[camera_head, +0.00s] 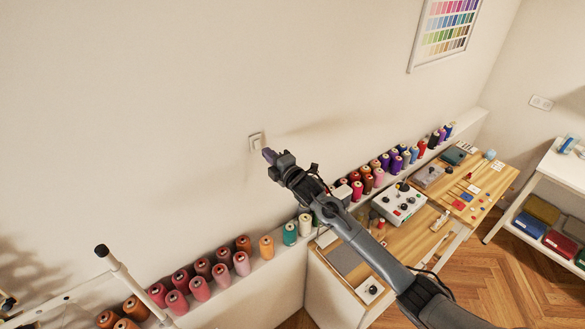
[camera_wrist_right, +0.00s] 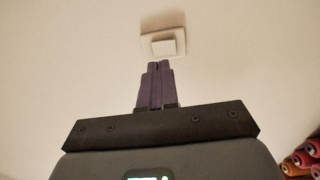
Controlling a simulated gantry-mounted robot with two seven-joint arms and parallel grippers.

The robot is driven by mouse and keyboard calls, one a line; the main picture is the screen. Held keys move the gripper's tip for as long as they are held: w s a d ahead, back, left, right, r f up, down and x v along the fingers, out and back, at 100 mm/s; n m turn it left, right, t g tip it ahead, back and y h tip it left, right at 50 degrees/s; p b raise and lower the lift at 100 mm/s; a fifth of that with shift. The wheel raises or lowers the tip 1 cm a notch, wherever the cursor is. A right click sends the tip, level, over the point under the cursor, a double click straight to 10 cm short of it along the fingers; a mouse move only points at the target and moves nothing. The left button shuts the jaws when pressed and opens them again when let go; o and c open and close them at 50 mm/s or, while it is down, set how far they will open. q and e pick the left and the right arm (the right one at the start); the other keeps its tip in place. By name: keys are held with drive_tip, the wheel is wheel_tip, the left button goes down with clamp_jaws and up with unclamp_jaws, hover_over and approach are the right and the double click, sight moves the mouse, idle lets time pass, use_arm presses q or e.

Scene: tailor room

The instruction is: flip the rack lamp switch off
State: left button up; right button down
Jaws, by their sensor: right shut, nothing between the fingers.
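The lamp switch is a small white wall plate with a rocker (camera_head: 256,142) on the cream wall, above the row of thread spools. It also shows in the right wrist view (camera_wrist_right: 164,46), just beyond my fingertips. My right gripper (camera_head: 268,154) is shut with nothing between its purple fingers. It points at the wall, just below and to the right of the switch in the head view. In the wrist view the fingertips (camera_wrist_right: 157,66) sit right under the plate's lower edge. I cannot tell whether they touch it. My left gripper is not in view.
A ledge with thread spools (camera_head: 223,275) runs along the wall below the switch. A wooden worktable (camera_head: 490,180) with a white control box (camera_head: 399,204) stands under my right arm. A white stand (camera_head: 120,270) is at the lower left. The wall around the switch is clear.

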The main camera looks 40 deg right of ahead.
drive_tip(key=s+a+b, duration=0.1)
drive_tip(key=s+b, duration=0.1)
drive_tip(key=s, duration=0.7)
drive_tip(key=shift+s+b, duration=0.2)
drive_tip(key=shift+b, duration=0.1)
drive_tip(key=s+a+f+m+g+y+p, duration=0.1)
drive_tip(key=s+a+f+g+p, duration=0.1)
drive_tip(key=s+a+f, duration=0.5)
drive_tip(key=s+a+f+m+g+y+p, duration=0.1)
drive_tip(key=s+a+f+g+p, duration=0.25)
drive_tip(key=s+f, duration=0.4)
drive_tip(key=s+a+f+m+g, duration=0.1)
drive_tip(key=s+a+m+g, duration=0.3)
drive_tip(key=s, duration=0.6)
drive_tip(key=s+a+f+m+g+p, duration=0.1)
drive_tip(key=s+a+m+g, duration=0.4)
drive_tip(key=s+m, duration=0.3)
drive_tip(key=shift+s+a+f+p, duration=0.15)
drive_tip(key=shift+s+a+p, duration=0.2)
drive_tip(key=shift+s, duration=0.75)
